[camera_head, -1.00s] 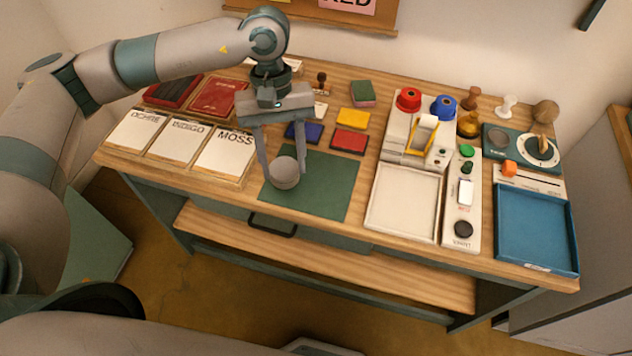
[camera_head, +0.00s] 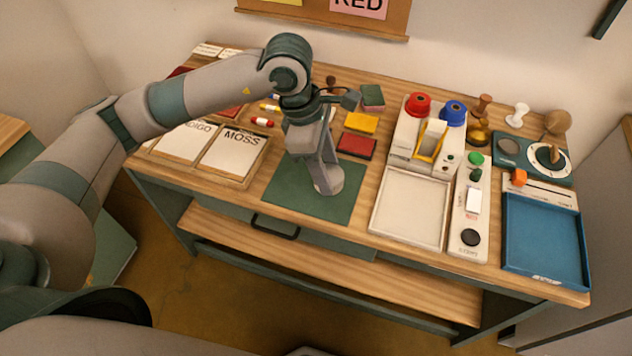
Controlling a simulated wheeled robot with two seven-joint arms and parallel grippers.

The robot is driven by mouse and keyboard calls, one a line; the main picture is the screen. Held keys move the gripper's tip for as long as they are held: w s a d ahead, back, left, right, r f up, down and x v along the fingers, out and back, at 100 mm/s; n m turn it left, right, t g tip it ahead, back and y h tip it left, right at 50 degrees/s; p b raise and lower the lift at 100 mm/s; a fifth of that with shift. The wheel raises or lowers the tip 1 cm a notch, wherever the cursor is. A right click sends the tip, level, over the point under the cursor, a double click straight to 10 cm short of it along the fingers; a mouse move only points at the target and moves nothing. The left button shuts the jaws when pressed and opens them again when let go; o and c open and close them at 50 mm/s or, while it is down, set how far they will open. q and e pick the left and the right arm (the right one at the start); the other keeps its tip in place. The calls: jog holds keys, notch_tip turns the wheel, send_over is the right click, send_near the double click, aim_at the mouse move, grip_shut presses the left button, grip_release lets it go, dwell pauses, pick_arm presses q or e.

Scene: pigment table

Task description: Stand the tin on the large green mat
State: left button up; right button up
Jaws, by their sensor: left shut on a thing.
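The tin (camera_head: 328,181) is a small grey cylinder. It is between the fingers of my left gripper (camera_head: 327,176), which is shut on it. The fingers point down and partly hide it. The tin shows over the right half of the large green mat (camera_head: 290,193), which lies at the table's front edge. The tin looks about upright. I cannot tell whether its base touches the mat or hangs just above it. My right gripper is not in view.
Right of the mat are a white tray (camera_head: 410,208), a switch panel (camera_head: 470,215) and a blue tray (camera_head: 545,240). Red (camera_head: 356,146) and yellow (camera_head: 361,123) pads lie behind it. Lettered trays (camera_head: 232,153) stand to the left. The mat's left part is bare.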

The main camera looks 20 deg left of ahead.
aim_at(342, 174)
pick_arm(q)
jog(key=d+n, duration=0.1)
jog(key=n, duration=0.1)
jog(key=d+n+t, duration=0.1)
jog(key=n, duration=0.1)
jog(key=w+d+n+b, duration=0.1)
jog(key=n, duration=0.1)
jog(key=shift+f+t+y, duration=0.25)
jog(key=shift+t+y, duration=0.05)
jog(key=shift+y, duration=0.1)
jog(key=d+n, duration=0.1)
jog(key=n, duration=0.1)
jog(key=n+y, duration=0.1)
jog(key=n, duration=0.2)
jog(key=d+n+t, duration=0.1)
jog(key=n, duration=0.2)
jog(key=shift+w+d+r+y+b, duration=0.15)
jog(key=shift+w+d+y+b, duration=0.15)
jog(key=shift+w+b, duration=0.1)
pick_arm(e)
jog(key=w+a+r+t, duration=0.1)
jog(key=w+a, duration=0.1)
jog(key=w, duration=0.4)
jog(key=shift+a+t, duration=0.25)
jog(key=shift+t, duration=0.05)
pick_arm(q)
jog(key=shift+a, duration=0.1)
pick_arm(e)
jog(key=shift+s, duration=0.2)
